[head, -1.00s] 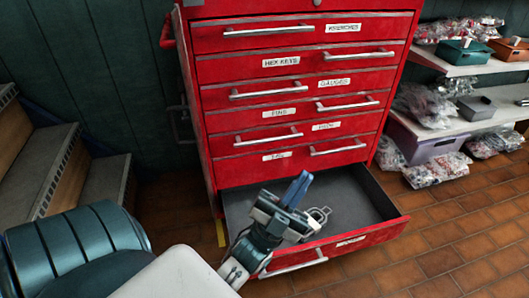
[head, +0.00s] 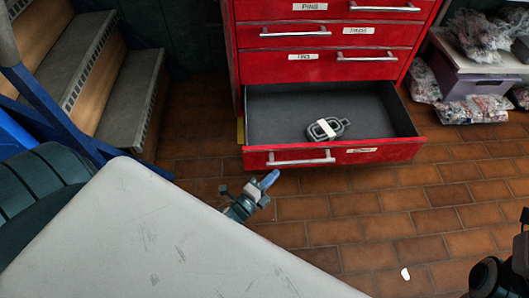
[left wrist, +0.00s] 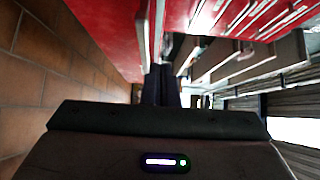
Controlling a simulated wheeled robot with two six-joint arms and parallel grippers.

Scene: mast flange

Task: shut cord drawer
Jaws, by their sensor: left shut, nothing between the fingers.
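The open bottom drawer (head: 395,152) of the red tool cabinet sticks out towards me, with a dark grey inside. A grey coiled cord with a pale band (head: 326,129) lies in it. A silver handle (head: 302,158) runs along the left of its front, and a white label, too small to read, sits to the right. My left gripper (head: 268,181) is shut and empty, low in front of the drawer's left part, just below the handle. In the left wrist view, its dark fingers (left wrist: 160,84) are together beside a red face and a pale bar. I cannot tell whether they touch.
The red cabinet (head: 330,66) has shut drawers above. A pale grey panel (head: 170,235) fills the lower left. Steps (head: 120,105) and a blue rail stand left. A purple bin (head: 470,90) and bagged parts are at right. Dark parts cut the lower right corner. Tiled floor before the drawer is mostly clear.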

